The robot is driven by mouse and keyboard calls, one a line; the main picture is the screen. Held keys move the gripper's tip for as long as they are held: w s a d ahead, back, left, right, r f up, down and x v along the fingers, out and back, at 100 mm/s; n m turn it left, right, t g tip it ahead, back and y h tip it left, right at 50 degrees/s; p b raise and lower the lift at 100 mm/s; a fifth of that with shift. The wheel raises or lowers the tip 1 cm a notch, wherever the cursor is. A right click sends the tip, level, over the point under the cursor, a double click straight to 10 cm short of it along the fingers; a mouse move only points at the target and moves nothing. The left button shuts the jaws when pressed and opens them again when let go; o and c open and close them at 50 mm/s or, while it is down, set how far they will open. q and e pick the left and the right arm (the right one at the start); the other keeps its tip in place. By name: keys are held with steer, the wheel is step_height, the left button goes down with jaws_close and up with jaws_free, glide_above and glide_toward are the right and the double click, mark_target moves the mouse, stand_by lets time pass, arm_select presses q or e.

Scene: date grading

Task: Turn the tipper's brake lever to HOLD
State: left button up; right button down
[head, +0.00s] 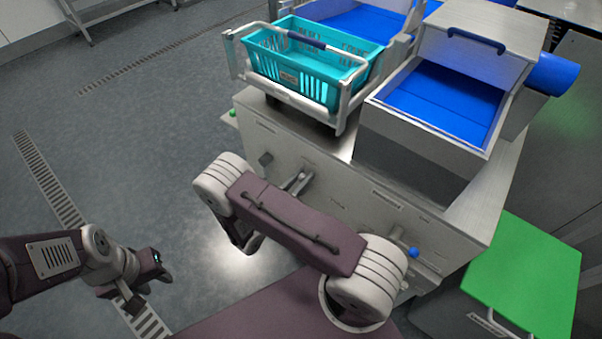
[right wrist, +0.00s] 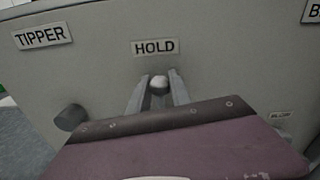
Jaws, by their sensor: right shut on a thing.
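In the right wrist view the brake lever's pale rounded end (right wrist: 159,84) shows between the two fingers of my right gripper (right wrist: 160,92), directly below the HOLD label (right wrist: 155,47). The gripper is shut on it. The rest of the lever is hidden. The TIPPER label (right wrist: 43,34) is at upper left of the same panel. In the head view my right gripper (head: 299,182) is at the tipper's front panel (head: 335,187), partly behind my forearm. My left gripper (head: 146,281) hangs over the floor at lower left, away from the panel; its jaw opening is unclear.
A dark knob (right wrist: 70,117) sits left of the lever. A teal basket (head: 275,65) rests in the metal cradle above the panel, beside a blue-lined hopper (head: 415,118). A blue knob (head: 413,252) and a green-topped stand (head: 525,270) are at right. The left floor is clear.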

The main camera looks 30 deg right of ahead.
arm_select(q)
steer(key=shift+w+a+r, duration=0.15)
steer(key=shift+w+r, duration=0.15)
steer(key=shift+w, duration=0.05)
arm_select(e)
steer(key=shift+w+a+n, duration=0.1)
steer(key=shift+w+n, duration=0.15)
steer(key=shift+n, duration=0.15)
steer(key=c, duration=1.2)
jaws_free()
steer(key=shift+o, duration=0.2)
arm_select(q)
steer(key=shift+r+p, duration=0.4)
steer(key=shift+p, duration=0.15)
arm_select(e)
steer(key=v, duration=0.9)
